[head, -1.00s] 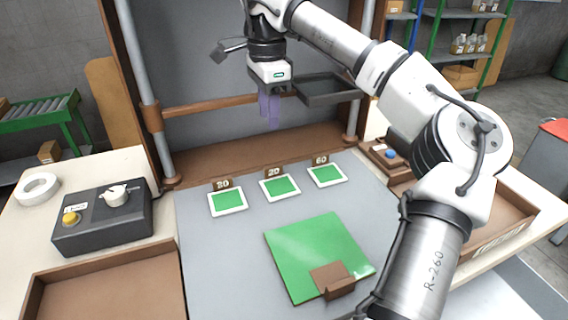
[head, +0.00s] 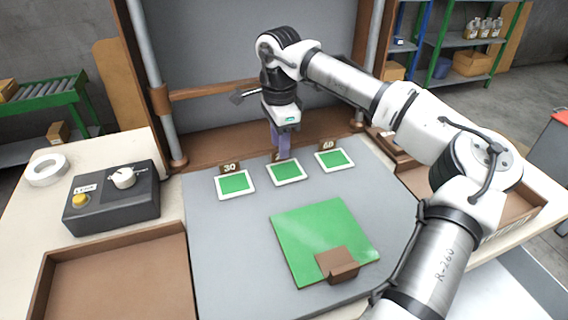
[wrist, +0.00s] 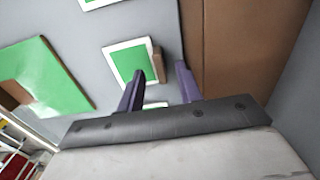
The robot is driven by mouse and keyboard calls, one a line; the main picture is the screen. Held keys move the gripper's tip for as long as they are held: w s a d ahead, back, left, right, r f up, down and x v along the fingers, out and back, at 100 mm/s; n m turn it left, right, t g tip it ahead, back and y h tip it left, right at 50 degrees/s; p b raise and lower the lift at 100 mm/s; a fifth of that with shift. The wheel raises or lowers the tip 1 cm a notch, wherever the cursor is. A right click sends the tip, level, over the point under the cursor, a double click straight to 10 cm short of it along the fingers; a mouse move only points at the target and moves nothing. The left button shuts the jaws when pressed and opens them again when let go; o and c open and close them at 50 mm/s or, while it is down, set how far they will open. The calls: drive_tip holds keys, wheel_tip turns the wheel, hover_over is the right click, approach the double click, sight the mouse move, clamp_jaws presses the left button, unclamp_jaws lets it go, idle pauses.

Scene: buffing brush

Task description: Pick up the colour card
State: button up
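Three small green cards with white borders lie in a row on the grey surface: left card (head: 235,184), middle card (head: 288,172) and right card (head: 334,159). Each has a small brown number tag behind it; the middle tag is mostly hidden by my gripper. My gripper (head: 283,154) points down at the back edge of the middle card. In the wrist view, my gripper (wrist: 161,76) has its two purple fingers apart with nothing held between them. One card (wrist: 128,62) lies beyond the fingers, and a sliver of another shows between them.
A large green square panel (head: 310,238) with a brown block (head: 337,265) lies in front of the cards. A dark control box (head: 112,202), a tape roll (head: 46,168) and a brown tray (head: 120,280) are at left. A brown ledge (head: 225,155) runs behind the cards.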

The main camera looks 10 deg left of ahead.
wheel_tip(320, 180, down, 2)
drive_tip(key=shift+f, duration=0.1)
clamp_jaws()
idle(0.4)
wheel_tip(320, 180, up, 20)
idle(0.4)
